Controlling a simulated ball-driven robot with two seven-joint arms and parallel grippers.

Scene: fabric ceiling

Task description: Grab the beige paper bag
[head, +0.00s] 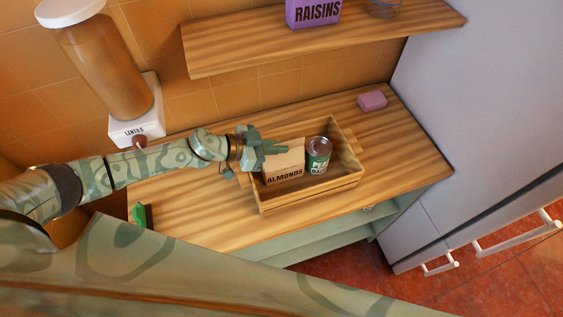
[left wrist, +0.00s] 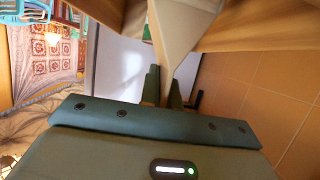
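The beige paper bag (head: 285,166), marked ALMONDS, stands in a wooden crate (head: 312,199) on the counter, left of a green can. My left gripper (head: 266,148) is at the bag's top left edge, its fingers overlapping the bag's top. In the left wrist view the bag (left wrist: 174,32) narrows to a pale edge between the two close fingers (left wrist: 165,88), which look shut on it. The bag's lower part is hidden by the crate's front wall. My right gripper is not in view.
The green can (head: 318,155) stands in the crate close to the bag. A wooden shelf (head: 230,55) with a purple raisins box (head: 312,13) hangs above. A lentils dispenser (head: 136,127) is at the left. A pink block (head: 371,100) lies behind right.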

